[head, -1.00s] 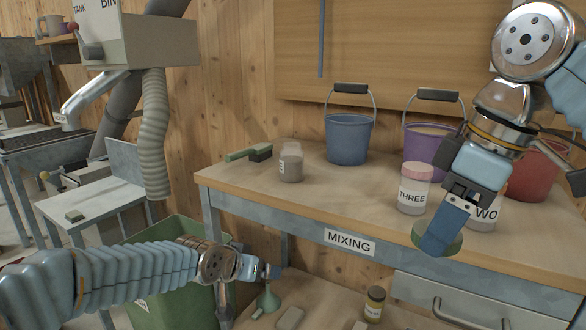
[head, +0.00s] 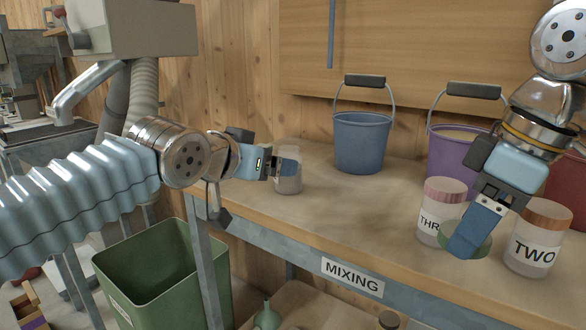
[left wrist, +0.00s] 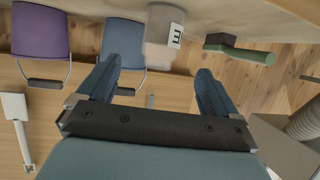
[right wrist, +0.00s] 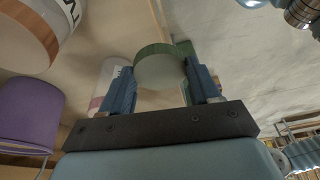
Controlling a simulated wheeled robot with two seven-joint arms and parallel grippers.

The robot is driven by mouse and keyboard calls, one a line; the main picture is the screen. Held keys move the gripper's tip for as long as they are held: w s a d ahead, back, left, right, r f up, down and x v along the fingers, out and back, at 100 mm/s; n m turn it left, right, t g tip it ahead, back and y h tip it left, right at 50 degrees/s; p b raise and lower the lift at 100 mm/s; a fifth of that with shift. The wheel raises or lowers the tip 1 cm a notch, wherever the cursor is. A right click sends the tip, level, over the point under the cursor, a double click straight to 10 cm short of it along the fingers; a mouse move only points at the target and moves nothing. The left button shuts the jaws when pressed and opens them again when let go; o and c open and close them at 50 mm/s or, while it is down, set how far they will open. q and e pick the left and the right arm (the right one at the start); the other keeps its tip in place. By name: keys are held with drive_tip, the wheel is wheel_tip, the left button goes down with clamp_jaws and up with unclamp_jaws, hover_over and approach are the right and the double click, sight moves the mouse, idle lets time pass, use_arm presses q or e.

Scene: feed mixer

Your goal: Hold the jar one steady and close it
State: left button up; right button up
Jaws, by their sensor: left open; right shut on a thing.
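Jar one (head: 288,180), a clear lidless jar with greyish contents, stands on the bench near its left front. Its label shows only an E in the left wrist view (left wrist: 160,28). My left gripper (head: 285,167) is open at the jar and partly hides it in the head view. In the left wrist view the jar is ahead of the open fingers (left wrist: 158,75), within the width of their gap. My right gripper (head: 472,232) is shut on a green round lid (head: 478,243), held near the bench's front by jar three; the lid also shows between the fingers (right wrist: 160,66).
Jar three (head: 443,192) with a pink lid and jar two (head: 532,250) with a brown lid stand at right. Blue (head: 361,142), purple (head: 448,152) and red (head: 568,190) buckets stand behind. The middle bench is clear.

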use_arm(q)
drive_tip(key=shift+w, duration=0.1)
drive_tip(key=p, duration=0.1)
hover_over(283, 194)
wheel_tip(283, 194, down, 3)
drive_tip(key=shift+a+r, duration=0.15)
use_arm(e)
drive_tip(key=shift+r, duration=0.5)
use_arm(q)
drive_tip(key=shift+w+d, duration=0.2)
drive_tip(key=shift+w, duration=0.1)
use_arm(e)
drive_tip(key=shift+r, duration=0.25)
use_arm(q)
drive_tip(key=p+x, duration=0.1)
drive_tip(key=x, duration=0.3)
drive_tip(key=shift+w+d, duration=0.1)
drive_tip(key=shift+w, duration=0.1)
use_arm(e)
drive_tip(key=shift+r, duration=0.45)
